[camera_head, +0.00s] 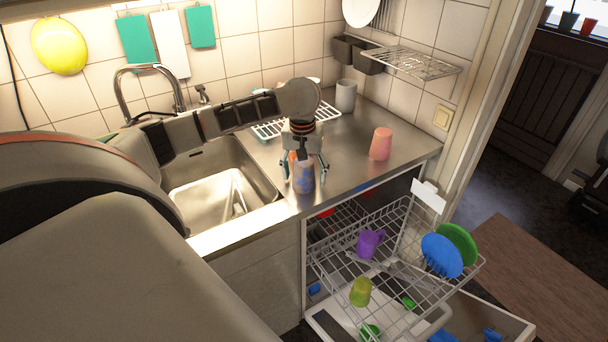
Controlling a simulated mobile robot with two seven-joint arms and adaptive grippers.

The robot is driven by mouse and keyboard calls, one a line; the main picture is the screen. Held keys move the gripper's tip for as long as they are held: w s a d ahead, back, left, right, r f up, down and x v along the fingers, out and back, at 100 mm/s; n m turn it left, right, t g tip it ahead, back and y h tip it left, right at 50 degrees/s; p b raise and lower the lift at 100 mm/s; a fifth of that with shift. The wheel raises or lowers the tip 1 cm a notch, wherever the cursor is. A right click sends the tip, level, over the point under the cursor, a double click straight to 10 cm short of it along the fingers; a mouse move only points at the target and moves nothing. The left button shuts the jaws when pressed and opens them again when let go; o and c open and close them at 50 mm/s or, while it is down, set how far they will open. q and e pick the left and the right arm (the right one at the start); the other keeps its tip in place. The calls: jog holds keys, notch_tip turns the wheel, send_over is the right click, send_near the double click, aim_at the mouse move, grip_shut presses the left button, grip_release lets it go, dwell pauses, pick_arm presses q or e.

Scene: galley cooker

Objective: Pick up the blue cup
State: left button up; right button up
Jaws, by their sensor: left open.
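A blue cup (303,181) stands upright on the steel counter, close to its front edge and just right of the sink. My left gripper (304,171) points down over the cup. It is open, with its teal-tipped fingers spread on either side of the cup. I cannot tell whether the fingers touch it. The gripper body hides the top of the cup. My right gripper is not in view.
A pink cup (381,143) and a grey cup (346,95) stand on the counter (345,155). A white rack (268,129) lies behind the gripper. The sink (250,180) is to the left. Below, the open dishwasher's basket (335,262) holds a purple mug (370,243) and plates.

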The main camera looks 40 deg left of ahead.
pick_arm(q)
jog(key=c, duration=1.2)
jog(key=shift+r, duration=0.15)
